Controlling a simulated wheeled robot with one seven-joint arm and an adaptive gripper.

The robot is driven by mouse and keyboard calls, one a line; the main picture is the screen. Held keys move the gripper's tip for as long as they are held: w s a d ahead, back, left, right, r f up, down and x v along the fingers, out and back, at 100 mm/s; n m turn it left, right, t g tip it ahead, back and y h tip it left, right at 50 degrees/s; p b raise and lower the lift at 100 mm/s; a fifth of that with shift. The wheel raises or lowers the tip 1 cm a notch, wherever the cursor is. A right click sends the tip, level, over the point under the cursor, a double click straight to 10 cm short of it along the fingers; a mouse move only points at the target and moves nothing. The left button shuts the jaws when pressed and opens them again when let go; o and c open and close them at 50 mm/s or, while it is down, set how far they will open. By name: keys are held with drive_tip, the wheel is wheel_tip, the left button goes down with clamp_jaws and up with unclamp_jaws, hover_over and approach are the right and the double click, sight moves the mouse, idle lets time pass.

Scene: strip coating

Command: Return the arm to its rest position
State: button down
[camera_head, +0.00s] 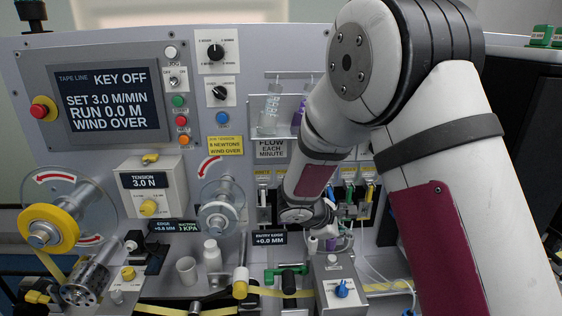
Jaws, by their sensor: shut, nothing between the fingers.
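My arm comes in from the right side of the picture, bends at the top and reaches down to the front of the coating machine panel (110,130). My gripper (322,240) is small in view below the wrist, partly hidden by it, in front of the right-hand part of the panel. It is shut, with nothing seen held in it. It is close to the small valves and the deck fittings; I cannot tell whether it touches any of them.
The screen (112,100) reads KEY OFF and RUN 0.0 M. A yellow roll (48,228) is at left. A green-handled fitting (285,275) and a box with a blue knob (342,290) are near my gripper.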

drive_tip(key=s+d+r+m+g+y, duration=0.1)
drive_tip(key=s+d+r+m, duration=0.1)
drive_tip(key=s+r+m, duration=0.35)
drive_tip(key=s+d+r+m+g+y, duration=0.1)
drive_tip(key=s+d+r+m, duration=0.2)
drive_tip(key=s+r, duration=0.55)
drive_tip(key=s+a+r+m+t+y, duration=0.1)
drive_tip(key=s+a+r+m+y, duration=0.1)
drive_tip(key=s, duration=0.6)
drive_tip(key=s+a+r+m+t+y, duration=0.1)
drive_tip(key=s+a+r+m+y, duration=0.2)
drive_tip(key=s, duration=0.6)
wheel_tip(320, 180, up, 3)
drive_tip(key=shift+s+a+f+m+t, duration=0.25)
drive_tip(key=shift+a+m, duration=0.25)
drive_tip(key=shift+m, duration=0.45)
drive_tip(key=shift+w+r, duration=0.1)
idle(3.7)
